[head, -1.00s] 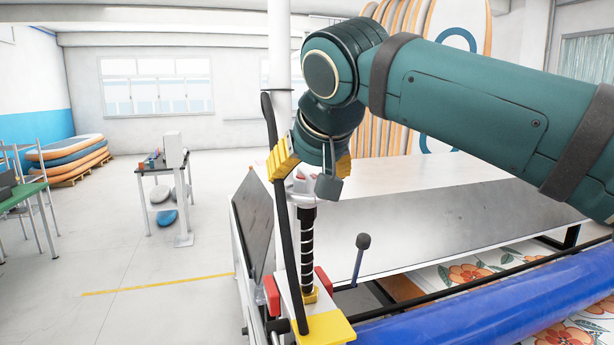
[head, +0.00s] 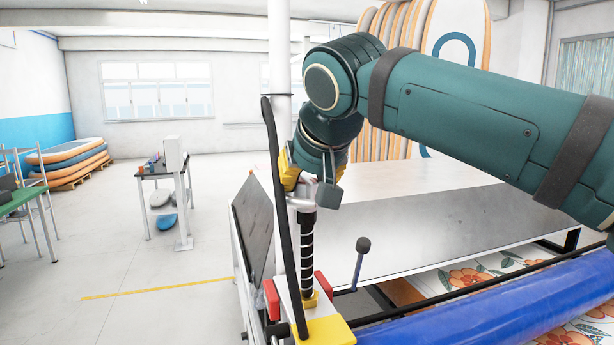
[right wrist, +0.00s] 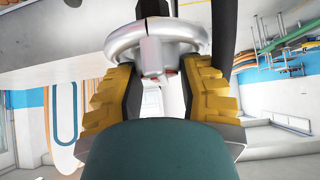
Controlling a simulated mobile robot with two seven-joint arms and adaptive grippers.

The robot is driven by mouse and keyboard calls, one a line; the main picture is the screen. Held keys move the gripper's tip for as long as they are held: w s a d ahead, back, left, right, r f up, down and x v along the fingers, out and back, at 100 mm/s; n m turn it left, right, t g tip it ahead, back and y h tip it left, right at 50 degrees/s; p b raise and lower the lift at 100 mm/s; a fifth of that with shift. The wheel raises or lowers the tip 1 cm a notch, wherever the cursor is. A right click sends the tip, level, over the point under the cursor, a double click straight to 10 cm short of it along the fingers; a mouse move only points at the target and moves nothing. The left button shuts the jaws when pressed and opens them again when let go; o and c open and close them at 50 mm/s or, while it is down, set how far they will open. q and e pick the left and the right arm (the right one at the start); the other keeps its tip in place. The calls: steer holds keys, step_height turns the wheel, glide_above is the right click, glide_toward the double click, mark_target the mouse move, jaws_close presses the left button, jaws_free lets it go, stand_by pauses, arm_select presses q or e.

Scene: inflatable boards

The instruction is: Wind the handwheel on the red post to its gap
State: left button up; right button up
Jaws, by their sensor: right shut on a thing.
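A pale grey handwheel (head: 301,203) sits at the top of a dark threaded spindle (head: 307,255) on a post at the table's near corner. Red blocks (head: 324,284) and a yellow base (head: 326,331) are at its foot. My right gripper (head: 309,184) is over the handwheel from above, with its yellow fingers around it. In the right wrist view the wheel's ring and hub (right wrist: 157,66) lie between the finger ends; my right gripper (right wrist: 158,82) is shut on the handwheel. Part of the wheel is hidden by the fingers. A gap on the post cannot be made out. My left gripper is out of view.
A long black bar (head: 280,215) rises close in front of the spindle and gripper. A black-knobbed lever (head: 361,260) stands to the right. A blue roll (head: 480,314) lies along the front of the white-topped table (head: 420,172).

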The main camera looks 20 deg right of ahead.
stand_by(0.3)
steer(key=o, duration=1.2)
steer(key=shift+w, duration=0.1)
steer(key=v, duration=1.2)
steer(key=shift+d, duration=0.15)
